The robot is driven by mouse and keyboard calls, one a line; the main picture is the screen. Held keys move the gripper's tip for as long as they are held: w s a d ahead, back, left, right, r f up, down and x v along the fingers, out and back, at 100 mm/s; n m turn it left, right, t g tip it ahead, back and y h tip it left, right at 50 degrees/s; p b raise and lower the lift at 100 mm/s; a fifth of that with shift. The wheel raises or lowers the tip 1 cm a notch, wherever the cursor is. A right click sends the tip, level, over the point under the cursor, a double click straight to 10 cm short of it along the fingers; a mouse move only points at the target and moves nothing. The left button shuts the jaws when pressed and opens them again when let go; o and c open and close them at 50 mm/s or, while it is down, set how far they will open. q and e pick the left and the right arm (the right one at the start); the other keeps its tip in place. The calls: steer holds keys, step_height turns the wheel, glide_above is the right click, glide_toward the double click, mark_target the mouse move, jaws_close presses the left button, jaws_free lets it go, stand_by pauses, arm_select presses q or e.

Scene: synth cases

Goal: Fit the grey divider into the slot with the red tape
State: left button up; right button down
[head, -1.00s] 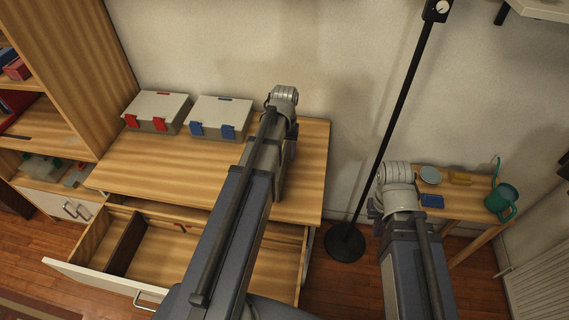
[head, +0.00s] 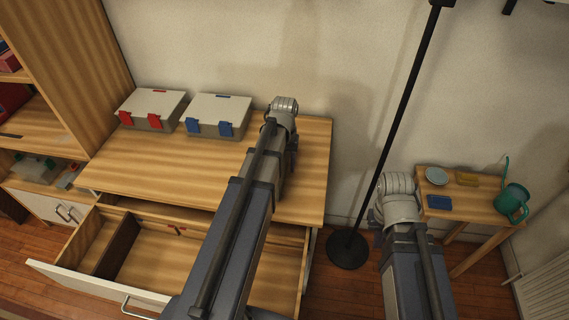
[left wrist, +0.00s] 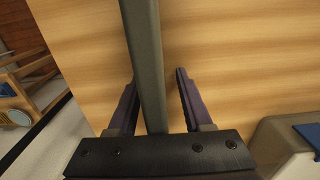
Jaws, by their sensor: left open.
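In the left wrist view a long grey bar (left wrist: 145,62), which looks like the grey divider seen on edge, runs between the two fingers of my left gripper (left wrist: 157,80). The fingers are open, one on each side of it, with a gap visible at the right finger. In the head view my left arm hides this gripper and the divider, over the right part of the wooden desktop. Red tape (head: 176,230) marks the back wall of the open drawer (head: 65,280), left of my left arm. My right gripper is hidden beyond its wrist in the head view.
A brown partition (head: 117,246) stands in the drawer's left part. A red-clasped case (head: 152,103) and a blue-clasped case (head: 218,112) stand at the back of the desktop (head: 150,170). A black pole (head: 400,120) and a side table (head: 470,212) are to the right.

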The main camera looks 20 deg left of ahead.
arm_select(q)
jaws_close()
stand_by(0.3)
stand_by(0.4)
